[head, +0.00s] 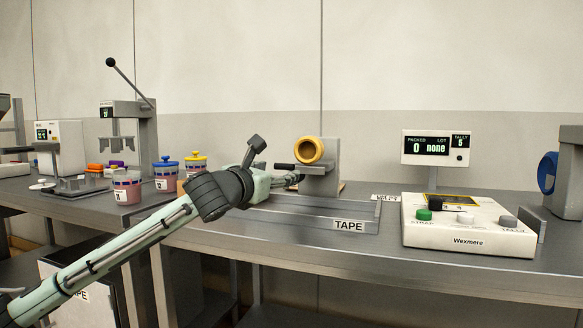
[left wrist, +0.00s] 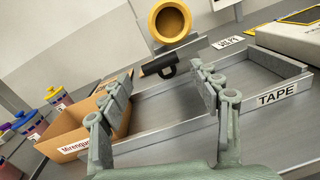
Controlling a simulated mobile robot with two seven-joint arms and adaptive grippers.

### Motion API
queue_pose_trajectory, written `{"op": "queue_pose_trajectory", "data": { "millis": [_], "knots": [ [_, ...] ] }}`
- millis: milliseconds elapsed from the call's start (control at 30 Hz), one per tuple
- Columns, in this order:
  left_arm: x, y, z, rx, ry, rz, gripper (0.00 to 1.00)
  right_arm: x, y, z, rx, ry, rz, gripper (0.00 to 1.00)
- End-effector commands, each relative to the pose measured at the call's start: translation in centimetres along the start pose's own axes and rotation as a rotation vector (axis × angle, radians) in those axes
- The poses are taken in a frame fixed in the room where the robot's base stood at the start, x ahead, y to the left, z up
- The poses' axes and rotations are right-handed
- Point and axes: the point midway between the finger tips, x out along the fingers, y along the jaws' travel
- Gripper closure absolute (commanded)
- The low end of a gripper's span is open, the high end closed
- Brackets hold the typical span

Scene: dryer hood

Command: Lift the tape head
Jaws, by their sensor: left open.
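The tape head (head: 321,172) is a grey upright block with a yellow ring-shaped roll (head: 308,150) on its front and a dark bar at its left. It stands at the back of the bench, behind the tray labelled TAPE (head: 349,225). In the left wrist view the yellow roll (left wrist: 171,20) is at the top, with a dark handle (left wrist: 158,67) below it. My left gripper (left wrist: 161,74) is open, its fingers spread either side of the handle in the picture. I cannot tell whether they touch it. In the head view my wrist partly hides the fingers. My right gripper is not in view.
A cardboard box (left wrist: 75,133) lies left of the tray in the left wrist view. The white Wexmere console (head: 455,228) stands right of the tray, with a display (head: 439,147) behind. Lidded jars (head: 166,175) and a lever press (head: 128,125) stand left. The tray looks empty.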

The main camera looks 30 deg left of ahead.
Motion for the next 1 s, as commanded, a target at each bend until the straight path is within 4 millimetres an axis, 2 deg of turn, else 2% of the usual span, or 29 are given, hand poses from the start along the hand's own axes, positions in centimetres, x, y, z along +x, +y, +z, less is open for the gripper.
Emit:
{"op": "queue_pose_trajectory", "data": {
  "millis": [100,400,767,1000],
  "knots": [
    [2.0,-0.1,0.2,-0.008,-0.001,-0.002,0.37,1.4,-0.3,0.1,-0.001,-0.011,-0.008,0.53],
    [6.0,-0.1,0.1,-0.005,0.0,-0.001,0.37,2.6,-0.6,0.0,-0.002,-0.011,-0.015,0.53],
    [6.6,-0.1,0.0,-0.001,0.0,-0.001,0.37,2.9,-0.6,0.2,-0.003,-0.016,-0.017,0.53],
    [6.6,-0.1,0.0,-0.001,0.001,-0.001,0.67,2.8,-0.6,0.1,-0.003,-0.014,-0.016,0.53]
  ]
}}
